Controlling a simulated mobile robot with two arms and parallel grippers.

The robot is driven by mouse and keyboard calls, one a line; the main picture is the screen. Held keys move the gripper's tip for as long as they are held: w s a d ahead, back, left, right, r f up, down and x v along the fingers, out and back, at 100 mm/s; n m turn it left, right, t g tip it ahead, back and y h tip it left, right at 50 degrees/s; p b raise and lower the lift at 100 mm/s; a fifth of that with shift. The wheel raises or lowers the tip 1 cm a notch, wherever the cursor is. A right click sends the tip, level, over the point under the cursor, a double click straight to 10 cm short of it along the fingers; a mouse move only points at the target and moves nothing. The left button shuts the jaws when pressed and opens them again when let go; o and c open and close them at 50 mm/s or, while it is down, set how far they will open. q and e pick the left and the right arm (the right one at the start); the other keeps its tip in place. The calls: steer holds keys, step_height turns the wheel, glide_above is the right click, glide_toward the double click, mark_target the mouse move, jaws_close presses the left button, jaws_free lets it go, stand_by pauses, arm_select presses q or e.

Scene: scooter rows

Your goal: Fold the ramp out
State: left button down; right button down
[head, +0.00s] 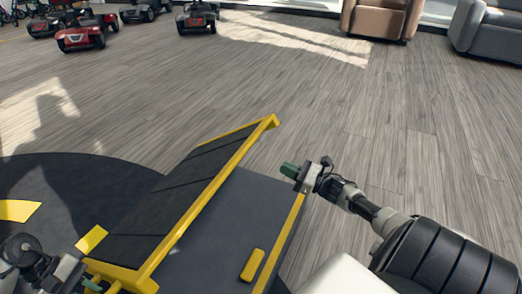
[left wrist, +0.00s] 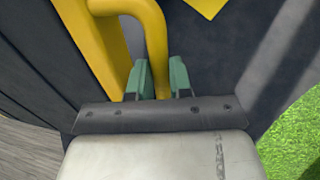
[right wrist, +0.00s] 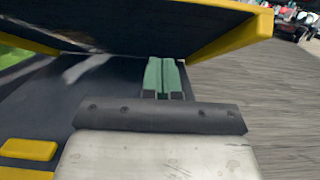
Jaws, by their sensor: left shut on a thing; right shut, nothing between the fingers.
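The ramp (head: 160,205) is a dark ribbed panel with a yellow rim. It is tilted up over a flat dark platform (head: 235,215) in the head view. My left gripper (head: 90,285) is shut on a bent yellow handle (left wrist: 148,20) beside a yellow edge, in the left wrist view. My right gripper (head: 289,170) is shut and empty, close to the right of the ramp's raised far end. In the right wrist view its green fingers (right wrist: 163,75) are together, with the ramp's dark face (right wrist: 130,25) and yellow rim above them.
A yellow block (head: 252,265) lies on the platform near its yellow right edge. A dark round mat (head: 60,175) with yellow marks is at left. Several scooters, one red (head: 86,35), a brown armchair (head: 380,18) and a grey sofa (head: 490,30) stand far back. The wooden floor between is clear.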

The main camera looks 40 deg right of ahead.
arm_select(q)
steer(key=shift+w+a+r, duration=0.1)
steer(key=shift+w, duration=0.15)
arm_select(e)
steer(key=w+a+r, duration=0.3)
steer(key=w+r, duration=0.1)
steer(key=w, duration=0.4)
steer(key=shift+w+a+r, duration=0.15)
steer(key=shift+a+r, duration=0.05)
steer(key=shift+a, duration=0.05)
arm_select(q)
steer(key=shift+s+f, duration=0.25)
steer(key=c, duration=1.1)
jaws_free()
steer(key=shift+f, duration=0.1)
steer(key=shift+o, duration=0.3)
arm_select(e)
steer(key=r, duration=0.1)
steer(key=w+r, duration=0.1)
steer(key=shift+w+a+r, duration=0.3)
